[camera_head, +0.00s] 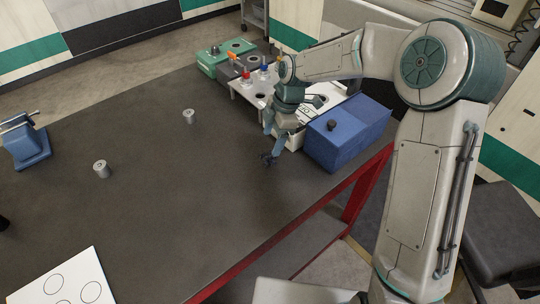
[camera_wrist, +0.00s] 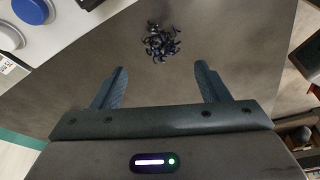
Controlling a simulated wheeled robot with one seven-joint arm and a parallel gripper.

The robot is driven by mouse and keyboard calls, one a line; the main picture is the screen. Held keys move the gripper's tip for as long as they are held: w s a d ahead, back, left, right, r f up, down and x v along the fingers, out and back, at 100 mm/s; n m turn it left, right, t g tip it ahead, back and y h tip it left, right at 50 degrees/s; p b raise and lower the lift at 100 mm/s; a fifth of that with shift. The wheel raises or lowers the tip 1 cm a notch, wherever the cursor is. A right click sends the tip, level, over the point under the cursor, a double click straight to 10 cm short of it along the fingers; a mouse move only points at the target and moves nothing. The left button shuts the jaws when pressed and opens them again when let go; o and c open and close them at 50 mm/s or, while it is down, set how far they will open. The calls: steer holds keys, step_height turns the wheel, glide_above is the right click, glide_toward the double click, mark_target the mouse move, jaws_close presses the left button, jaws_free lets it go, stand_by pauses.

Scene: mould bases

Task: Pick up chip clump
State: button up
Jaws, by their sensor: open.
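The chip clump (camera_wrist: 161,42) is a small pile of dark, curled chips on the dark table. In the wrist view it lies ahead of my gripper (camera_wrist: 160,82), roughly centred between the two blue-grey fingers and beyond their tips. The fingers are wide apart with nothing between them. In the head view the clump (camera_head: 269,160) is a small dark patch on the table near the red edge. My gripper (camera_head: 271,128) points down just above and behind it there, partly overlapping the white box.
A blue box (camera_head: 345,135) stands right of the clump. A white plate with coloured knobs (camera_head: 252,88) and a green block (camera_head: 222,57) stand behind. Two metal cylinders (camera_head: 189,116) and a blue vise (camera_head: 26,143) are left. A sheet with circles (camera_head: 65,285) lies in front.

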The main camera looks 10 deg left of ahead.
mark_target(270, 152)
steer(key=shift+d+p+x, duration=0.15)
steer(key=shift+p+x, duration=0.25)
steer(key=shift+x, duration=1.15)
steer(key=shift+d+p+x, duration=0.2)
steer(key=shift+p+x, duration=0.2)
steer(key=shift+x, duration=1.15)
steer(key=c, duration=1.1)
